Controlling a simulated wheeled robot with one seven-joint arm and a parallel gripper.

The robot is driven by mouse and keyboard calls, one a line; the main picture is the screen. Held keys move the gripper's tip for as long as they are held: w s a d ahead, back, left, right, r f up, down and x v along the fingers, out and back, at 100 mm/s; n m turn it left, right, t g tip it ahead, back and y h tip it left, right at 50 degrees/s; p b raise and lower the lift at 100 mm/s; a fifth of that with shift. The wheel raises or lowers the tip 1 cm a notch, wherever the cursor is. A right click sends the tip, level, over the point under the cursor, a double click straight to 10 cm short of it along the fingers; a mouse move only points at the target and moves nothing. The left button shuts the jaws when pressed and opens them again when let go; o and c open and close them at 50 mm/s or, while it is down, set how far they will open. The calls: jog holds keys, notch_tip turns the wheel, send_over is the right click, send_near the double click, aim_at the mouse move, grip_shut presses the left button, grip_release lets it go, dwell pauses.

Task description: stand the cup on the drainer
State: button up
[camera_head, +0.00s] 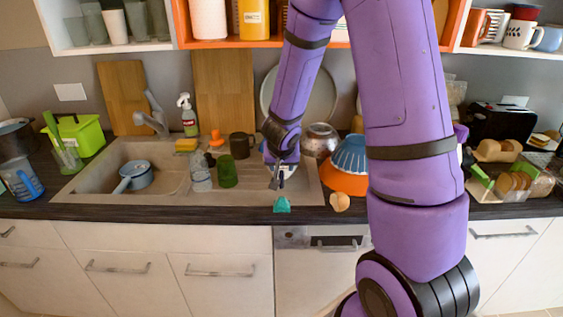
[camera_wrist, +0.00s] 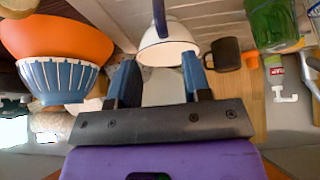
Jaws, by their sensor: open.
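A white cup (camera_wrist: 168,48) with a dark blue rim and handle shows in the wrist view, which is upside down. It stands upright with its mouth up, on the pale ribbed drainer (camera_wrist: 205,14) beside the sink. My gripper (camera_wrist: 159,62) is open, its two blue fingers apart, with the cup's rim just beyond and between the tips; I cannot tell if they touch. In the head view my gripper (camera_head: 277,182) points down over the drainer (camera_head: 302,190) and hides most of the cup.
A dark mug (camera_head: 242,145) and a green glass (camera_head: 228,171) stand to the left. A teal object (camera_head: 282,205) and a brown object (camera_head: 340,202) lie near the counter's front edge.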

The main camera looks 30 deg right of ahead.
jog(key=s+a+r+n+t+y, duration=0.1)
jog(key=s+a+r+n+y, duration=0.2)
jog(key=a+r, duration=0.5)
jog(key=s+a+r+n+t+y, duration=0.1)
jog(key=s+a+r+y, duration=0.2)
jog(key=r, duration=0.8)
jog(key=s+r+n+g+h, duration=0.1)
jog(key=s+r, duration=0.2)
jog(key=s, duration=0.7)
jog(key=s+r+n+h, duration=0.1)
jog(key=s+r, duration=0.3)
jog(key=s, duration=0.7)
jog(key=shift+d+n+g, duration=0.25)
jog(key=shift+n+g, duration=0.15)
